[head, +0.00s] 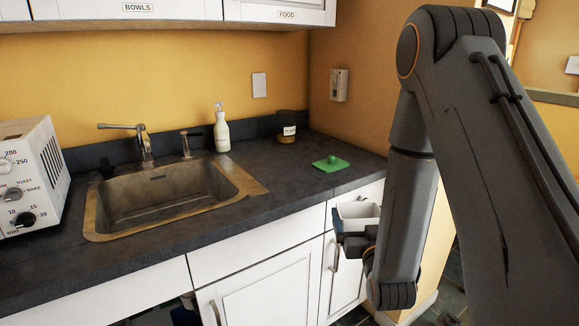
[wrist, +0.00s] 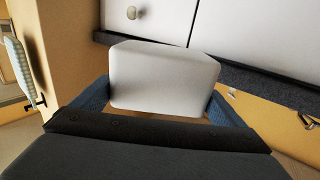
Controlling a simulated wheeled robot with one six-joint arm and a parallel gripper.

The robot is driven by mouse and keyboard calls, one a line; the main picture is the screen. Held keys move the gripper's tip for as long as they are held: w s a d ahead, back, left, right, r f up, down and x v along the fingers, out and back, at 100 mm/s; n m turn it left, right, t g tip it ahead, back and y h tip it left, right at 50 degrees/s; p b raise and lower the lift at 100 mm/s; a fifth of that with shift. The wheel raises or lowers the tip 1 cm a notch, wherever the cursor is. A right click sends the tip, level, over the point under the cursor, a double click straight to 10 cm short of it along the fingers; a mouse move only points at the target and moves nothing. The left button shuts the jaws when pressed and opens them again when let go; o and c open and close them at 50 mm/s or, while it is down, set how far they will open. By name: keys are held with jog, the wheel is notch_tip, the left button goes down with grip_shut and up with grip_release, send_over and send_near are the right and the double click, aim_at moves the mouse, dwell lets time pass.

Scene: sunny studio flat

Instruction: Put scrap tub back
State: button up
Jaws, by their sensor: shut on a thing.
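The scrap tub (head: 357,211) is a small pale, open-topped tub. It is held in the air in front of the counter's right end, roughly upright in the head view. My gripper (head: 354,240) is shut on it, partly hidden behind my own arm. In the wrist view the tub's smooth white side (wrist: 165,75) fills the space between the two blue fingers of my gripper (wrist: 158,98). The tub's contents cannot be made out.
The dark counter (head: 270,216) holds a sink (head: 165,195), a soap bottle (head: 221,130), a labelled jar (head: 286,127), a toaster oven (head: 30,175) and a flat green thing with a knob (head: 331,164). White cabinet doors (head: 262,285) lie below. Some counter right of the sink is clear.

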jog(key=w+a+r+n+g+y+p, duration=0.1)
jog(key=w+a+r+n+y, duration=0.1)
jog(key=a+r, duration=0.6)
jog(key=w+a+r+n+g+y+p, duration=0.2)
jog(key=a+r+y, duration=0.5)
jog(key=a, duration=0.4)
jog(key=shift+w+a+r+n+y, duration=0.15)
jog(key=shift+w+r+n+y, duration=0.25)
jog(key=shift+r+n, duration=0.6)
jog(key=shift+w+f, duration=0.1)
jog(key=shift+w, duration=0.05)
